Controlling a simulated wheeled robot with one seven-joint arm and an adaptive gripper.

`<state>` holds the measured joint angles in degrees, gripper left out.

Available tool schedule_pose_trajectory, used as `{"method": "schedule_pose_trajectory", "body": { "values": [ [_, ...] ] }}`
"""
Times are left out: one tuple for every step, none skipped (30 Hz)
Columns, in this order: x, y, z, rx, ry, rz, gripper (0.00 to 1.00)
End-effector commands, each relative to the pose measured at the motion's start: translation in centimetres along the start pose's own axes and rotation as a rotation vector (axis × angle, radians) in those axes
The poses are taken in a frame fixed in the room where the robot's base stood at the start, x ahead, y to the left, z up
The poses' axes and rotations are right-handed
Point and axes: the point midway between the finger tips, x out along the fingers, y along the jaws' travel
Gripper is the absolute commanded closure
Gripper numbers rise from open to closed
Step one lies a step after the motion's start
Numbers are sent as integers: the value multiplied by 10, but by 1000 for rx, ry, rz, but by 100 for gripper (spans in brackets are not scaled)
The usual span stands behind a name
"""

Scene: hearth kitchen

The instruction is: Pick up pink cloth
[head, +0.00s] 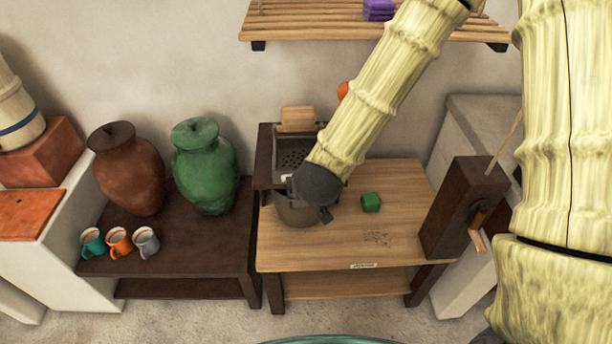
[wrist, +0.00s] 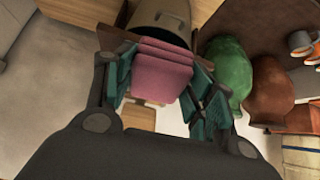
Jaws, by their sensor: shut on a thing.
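The pink cloth (wrist: 160,72) is a folded bundle between the two fingers of my gripper (wrist: 165,80) in the wrist view. My gripper is shut on it, with a dark green finger pad on either side. In the head view my gripper (head: 318,208) is over the left part of the light wooden table (head: 400,235), by a grey-brown pot (head: 292,213). The cloth is hidden there behind the end of my arm. In the wrist view the pot (wrist: 160,18) shows just beyond the cloth; I cannot tell whether they touch.
A green block (head: 371,202) lies on the table, right of my gripper. A dark wooden post with a crank (head: 465,210) stands at the right edge. A green jar (head: 205,165), a brown jar (head: 128,170) and three mugs (head: 119,241) stand on the dark table at left.

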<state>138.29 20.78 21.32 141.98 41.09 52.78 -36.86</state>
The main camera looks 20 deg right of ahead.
Motion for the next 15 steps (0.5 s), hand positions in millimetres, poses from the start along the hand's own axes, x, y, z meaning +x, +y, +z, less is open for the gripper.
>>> {"method": "schedule_pose_trajectory", "body": {
  "values": [
    [-4, 0, -3, 0, -16, 0, 70],
    [-6, 0, -2, 0, -27, 2, 70],
    [-8, 0, 0, -1, -44, 1, 70],
    [-10, 0, 1, 0, -55, 2, 70],
    [-12, 0, 2, 0, -67, 1, 70],
    [-15, 0, 3, 2, -84, 1, 70],
    [-17, 0, 4, 1, -95, 0, 70],
    [-19, 0, 5, 0, -110, 1, 70],
    [-21, 0, 7, -2, -127, 2, 70],
    [-24, 0, 8, -1, -142, 2, 70],
    [-26, 0, 9, -1, -155, 2, 70],
    [-29, 0, 10, -1, -173, 1, 70],
    [-31, 0, 12, 0, -187, 0, 70],
    [-33, 0, 13, 1, -200, 1, 70],
    [-36, 0, 14, -2, -218, 2, 70]
  ]
}}
